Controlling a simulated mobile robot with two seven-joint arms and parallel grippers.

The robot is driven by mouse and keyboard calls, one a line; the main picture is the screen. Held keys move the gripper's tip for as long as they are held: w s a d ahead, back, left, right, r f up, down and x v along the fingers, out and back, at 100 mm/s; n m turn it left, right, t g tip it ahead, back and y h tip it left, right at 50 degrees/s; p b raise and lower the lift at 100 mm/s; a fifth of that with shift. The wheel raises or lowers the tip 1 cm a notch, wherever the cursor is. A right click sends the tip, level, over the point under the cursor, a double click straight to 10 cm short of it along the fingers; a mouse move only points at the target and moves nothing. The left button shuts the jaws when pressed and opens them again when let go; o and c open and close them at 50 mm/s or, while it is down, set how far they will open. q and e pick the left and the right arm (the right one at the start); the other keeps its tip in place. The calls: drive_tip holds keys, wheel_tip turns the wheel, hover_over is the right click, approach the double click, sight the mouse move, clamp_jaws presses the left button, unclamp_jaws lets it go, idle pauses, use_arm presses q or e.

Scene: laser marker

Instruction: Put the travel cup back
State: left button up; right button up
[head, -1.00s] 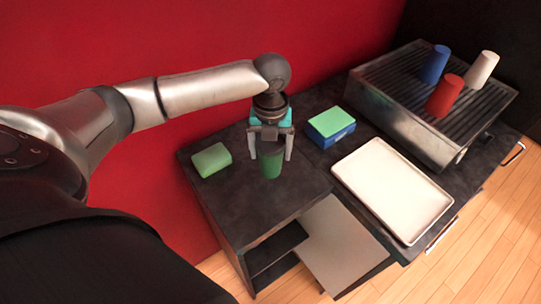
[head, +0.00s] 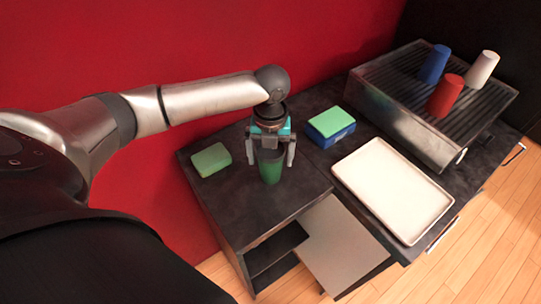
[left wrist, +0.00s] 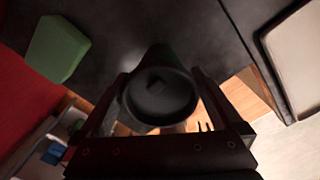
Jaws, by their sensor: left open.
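The travel cup is the green cup (head: 271,172) on the dark counter top, upright with its mouth up. It also shows in the left wrist view (left wrist: 158,97), where I look into its dark mouth. My left gripper (head: 271,161) is open, with one finger on each side of the cup near its upper part. In the left wrist view its fingers (left wrist: 163,104) also flank the cup. I cannot tell whether either finger touches the cup. My right gripper is not in view.
A green block (head: 211,160) lies left of the cup. A green-and-blue stack (head: 331,124) and a white tray (head: 393,190) are to the right. Red (head: 445,96), blue (head: 434,64) and white (head: 482,70) cups stand on a ridged metal machine (head: 395,107). An open compartment (head: 276,248) is below.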

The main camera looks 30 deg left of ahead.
use_arm(q)
wheel_tip(320, 180, up, 12)
drive_tip(key=shift+p, duration=0.5)
idle(0.3)
